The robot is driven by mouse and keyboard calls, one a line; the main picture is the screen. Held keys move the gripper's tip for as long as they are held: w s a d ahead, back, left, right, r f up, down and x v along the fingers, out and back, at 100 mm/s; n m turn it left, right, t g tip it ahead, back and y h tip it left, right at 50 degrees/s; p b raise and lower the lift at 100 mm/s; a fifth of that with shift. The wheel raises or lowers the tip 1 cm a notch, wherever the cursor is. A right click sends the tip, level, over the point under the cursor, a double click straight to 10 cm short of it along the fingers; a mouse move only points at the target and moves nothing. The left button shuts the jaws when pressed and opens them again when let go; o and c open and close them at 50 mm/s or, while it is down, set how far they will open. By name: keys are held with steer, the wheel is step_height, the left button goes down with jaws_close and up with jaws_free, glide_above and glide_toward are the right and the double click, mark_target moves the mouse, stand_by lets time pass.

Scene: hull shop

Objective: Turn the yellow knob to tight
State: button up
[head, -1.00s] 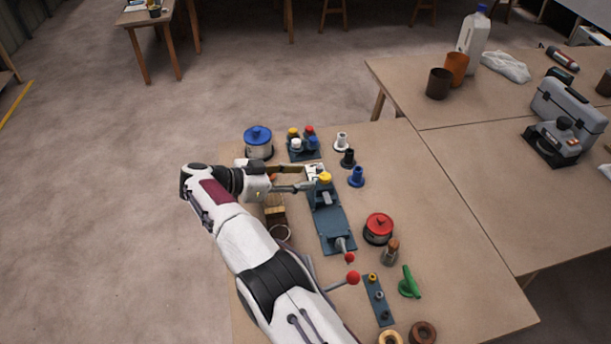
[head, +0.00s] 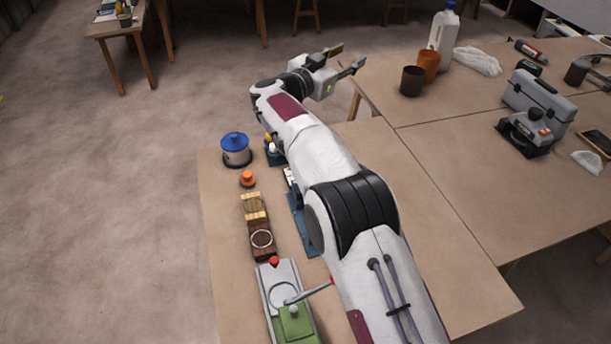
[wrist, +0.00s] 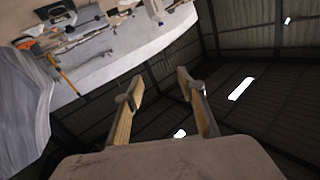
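The blue fixture (head: 304,212) stands on the near table, and only its left edge shows past my arm in the head view. My gripper (head: 347,58) is raised beyond the far end of the table, well away from the fixture. Its two fingers are spread apart with nothing between them. The wrist view also shows my gripper (wrist: 158,92) open and empty, with dark ceiling behind it.
Brown (head: 412,81) and orange (head: 428,66) cups, a white jug (head: 443,38) and a grey toolbox (head: 539,100) stand on the tables behind.

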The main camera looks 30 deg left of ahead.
steer(key=w+a+r+n+y, duration=0.3)
steer(key=a+r+n+y, duration=0.2)
steer(key=n+y, duration=0.25)
steer(key=s+a+f+n+g+y, duration=0.4)
steer(key=s+f+n+g+y, duration=0.1)
steer(key=f+n+g, duration=0.1)
steer(key=s+d+f+n+g+h, duration=0.1)
steer(key=s+d+f+g, duration=0.3)
steer(key=s+f, duration=0.4)
steer(key=s+d+f+n+g+h, duration=0.2)
steer(key=s+d+f+g+h, duration=0.2)
steer(key=s+f, duration=0.4)
step_height(320, 180, down, 4)
steer(key=shift+d+r+g, duration=0.2)
steer(key=shift+d+g, duration=0.35)
steer(key=shift+g, duration=0.05)
steer(key=shift+f, duration=0.1)
steer(key=shift+x, duration=3.8)
steer(key=shift+w, duration=0.1)
